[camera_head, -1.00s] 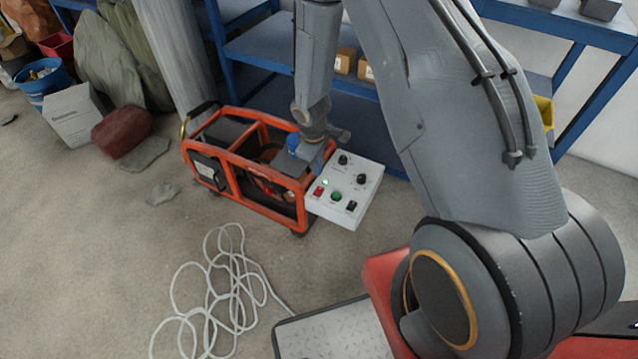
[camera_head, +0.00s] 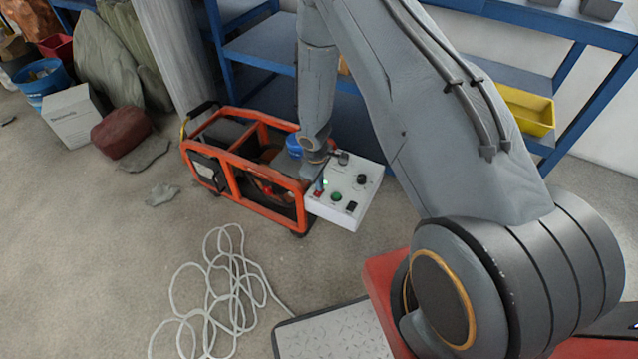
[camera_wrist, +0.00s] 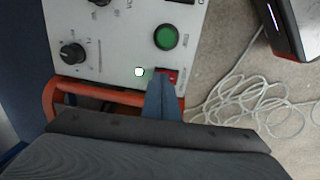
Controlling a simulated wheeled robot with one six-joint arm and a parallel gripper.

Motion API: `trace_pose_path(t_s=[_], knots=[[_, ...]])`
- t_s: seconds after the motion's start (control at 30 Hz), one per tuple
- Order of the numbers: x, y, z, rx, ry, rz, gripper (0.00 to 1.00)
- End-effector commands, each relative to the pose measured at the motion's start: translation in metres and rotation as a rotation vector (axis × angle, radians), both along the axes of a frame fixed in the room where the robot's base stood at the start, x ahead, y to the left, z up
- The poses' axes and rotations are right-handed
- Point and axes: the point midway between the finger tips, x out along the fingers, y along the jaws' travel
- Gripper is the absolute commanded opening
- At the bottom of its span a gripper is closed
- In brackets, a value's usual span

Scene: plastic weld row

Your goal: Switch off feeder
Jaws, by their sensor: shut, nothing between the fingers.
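The feeder is an orange-framed machine (camera_head: 240,165) on the floor with a white control panel (camera_head: 345,210) at its right end. In the wrist view the panel (camera_wrist: 110,35) carries black knobs, a green button (camera_wrist: 166,37), a small lit lamp (camera_wrist: 139,71) and a red switch (camera_wrist: 174,76). My gripper (camera_head: 319,184) is shut and empty, pointing down over the panel's near-left edge. In the wrist view the fingertips (camera_wrist: 161,78) overlap the red switch's left part and hide some of it. I cannot tell whether they touch it.
Blue shelving (camera_head: 260,50) stands behind the feeder, with a yellow bin (camera_head: 525,110) at right. A white cable (camera_head: 215,290) lies coiled on the floor in front. A grey box (camera_head: 72,115) and a dark red sack (camera_head: 122,131) are at left.

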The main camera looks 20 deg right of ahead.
Motion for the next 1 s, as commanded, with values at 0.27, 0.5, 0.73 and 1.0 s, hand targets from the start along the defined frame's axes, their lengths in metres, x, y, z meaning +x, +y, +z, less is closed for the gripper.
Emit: trace_pose_path(t_s=[0.27, 0.5, 0.73, 1.0], knots=[[0.002, -0.005, -0.012, 0.001, 0.001, 0.000, 0.00], [0.001, -0.005, -0.013, 0.002, 0.001, 0.000, 0.00], [-0.005, 0.004, -0.012, 0.004, 0.000, 0.002, 0.00], [-0.011, 0.012, -0.013, 0.005, 0.004, 0.008, 0.00]])
